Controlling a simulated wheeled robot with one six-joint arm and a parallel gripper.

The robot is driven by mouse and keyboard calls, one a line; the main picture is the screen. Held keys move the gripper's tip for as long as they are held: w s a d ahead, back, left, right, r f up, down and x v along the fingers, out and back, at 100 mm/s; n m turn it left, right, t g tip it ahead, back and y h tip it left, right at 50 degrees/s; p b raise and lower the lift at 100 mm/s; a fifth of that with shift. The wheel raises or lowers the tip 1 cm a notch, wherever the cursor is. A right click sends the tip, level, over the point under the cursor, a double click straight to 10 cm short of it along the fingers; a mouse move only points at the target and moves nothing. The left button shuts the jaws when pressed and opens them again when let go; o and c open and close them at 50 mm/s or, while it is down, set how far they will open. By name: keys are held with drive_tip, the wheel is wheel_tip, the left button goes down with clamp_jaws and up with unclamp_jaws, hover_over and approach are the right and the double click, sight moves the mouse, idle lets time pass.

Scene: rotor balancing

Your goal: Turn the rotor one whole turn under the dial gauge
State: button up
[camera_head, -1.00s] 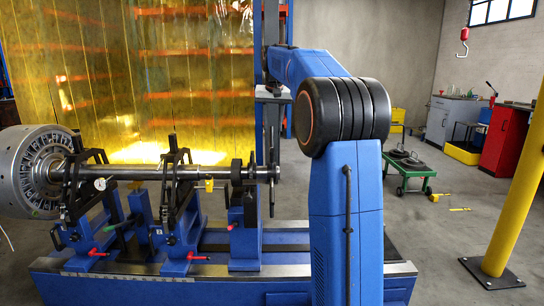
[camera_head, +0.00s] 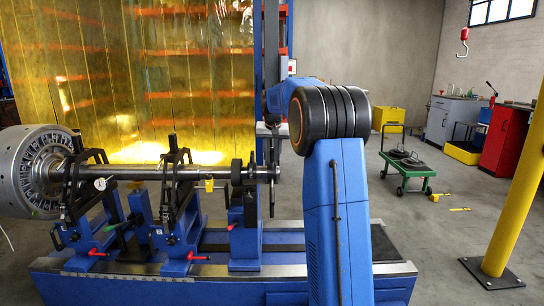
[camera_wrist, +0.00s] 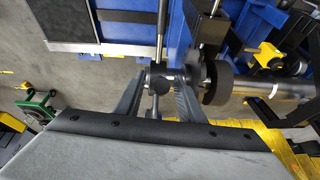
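The rotor's slotted drum (camera_head: 38,170) lies at the left, and its steel shaft (camera_head: 195,173) runs right across blue supports. A small round dial gauge (camera_head: 100,184) stands in front of the shaft near the drum. At the right end of the shaft is a dark disc (camera_head: 237,172); it also shows in the wrist view (camera_wrist: 217,83). In the wrist view a dark end piece with a round knob (camera_wrist: 159,79) sits beyond the disc. My gripper (camera_wrist: 158,80) is open, one finger on each side of this end piece. I cannot tell whether the fingers touch it.
The blue machine bed (camera_head: 160,288) runs along the front, with red levers (camera_head: 196,256) on the supports. A yellow post (camera_head: 508,180) stands at the right. A green cart (camera_head: 408,170) stands behind on open grey floor.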

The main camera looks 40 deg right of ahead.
drive_tip(key=shift+w+d+f, duration=0.1)
drive_tip(key=shift+w+f, duration=0.05)
drive_tip(key=shift+f, duration=0.2)
clamp_jaws()
